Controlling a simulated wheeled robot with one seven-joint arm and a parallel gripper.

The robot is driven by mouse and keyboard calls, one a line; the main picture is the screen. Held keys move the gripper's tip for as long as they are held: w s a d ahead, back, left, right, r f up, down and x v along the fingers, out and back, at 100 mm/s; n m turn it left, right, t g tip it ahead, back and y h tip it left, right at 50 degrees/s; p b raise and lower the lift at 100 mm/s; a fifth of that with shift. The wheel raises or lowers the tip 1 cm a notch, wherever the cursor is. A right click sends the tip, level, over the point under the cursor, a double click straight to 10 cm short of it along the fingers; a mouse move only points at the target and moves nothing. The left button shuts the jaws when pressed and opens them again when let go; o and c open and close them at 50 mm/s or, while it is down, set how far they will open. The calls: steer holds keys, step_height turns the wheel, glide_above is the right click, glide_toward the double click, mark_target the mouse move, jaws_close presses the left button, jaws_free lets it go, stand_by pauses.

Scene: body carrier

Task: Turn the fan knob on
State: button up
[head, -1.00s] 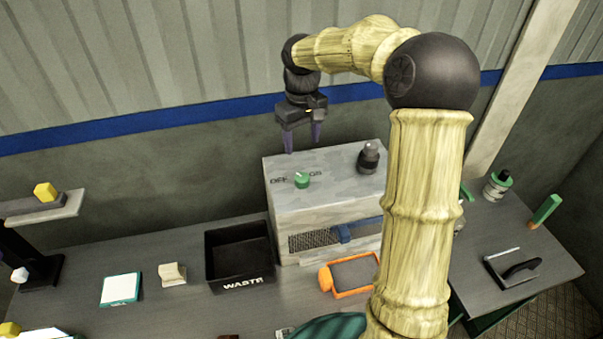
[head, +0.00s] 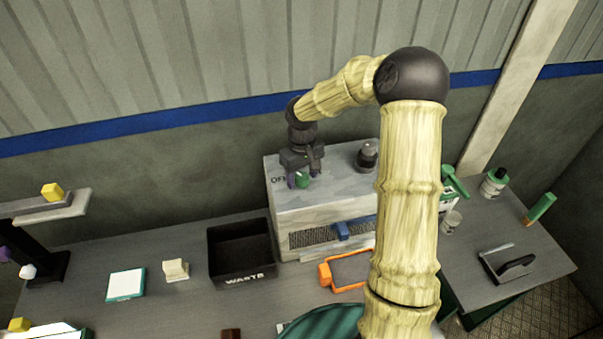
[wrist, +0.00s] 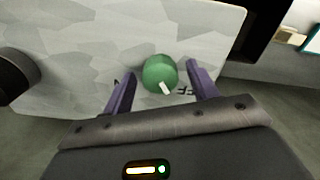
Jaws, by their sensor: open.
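The fan knob is a round green knob (head: 303,181) with a white pointer mark, on top of a grey metal box (head: 345,200). In the wrist view the green knob (wrist: 160,73) sits between the two purple fingers, with free space on both sides. Its white mark points toward the partly covered dark lettering on the box top. My gripper (head: 304,180) is open, pointing down over the knob in the head view; it also shows in the wrist view (wrist: 160,85). In the head view part of the lettering is hidden by my gripper.
A dark round fitting (head: 367,156) stands on the box top, right of the knob. A black waste bin (head: 242,280) sits left of the box. An orange-framed item (head: 326,274) lies in front. A wall is close behind the box.

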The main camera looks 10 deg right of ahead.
steer(key=c, duration=1)
steer(key=shift+m+b, duration=0.4)
steer(key=shift+m, duration=0.1)
steer(key=shift+w+m+b, duration=0.1)
steer(key=shift+m+b, duration=0.55)
steer(key=shift+m, duration=0.25)
steer(key=m+b, duration=0.1)
steer(key=m, duration=0.2)
steer(key=shift+m+b, duration=0.3)
steer(key=shift+b, duration=0.1)
steer(key=m+b, duration=0.1)
steer(key=m, duration=0.2)
steer(key=shift+m, duration=0.3)
steer(key=shift+r+m, duration=0.1)
steer(key=shift+m, duration=1.9)
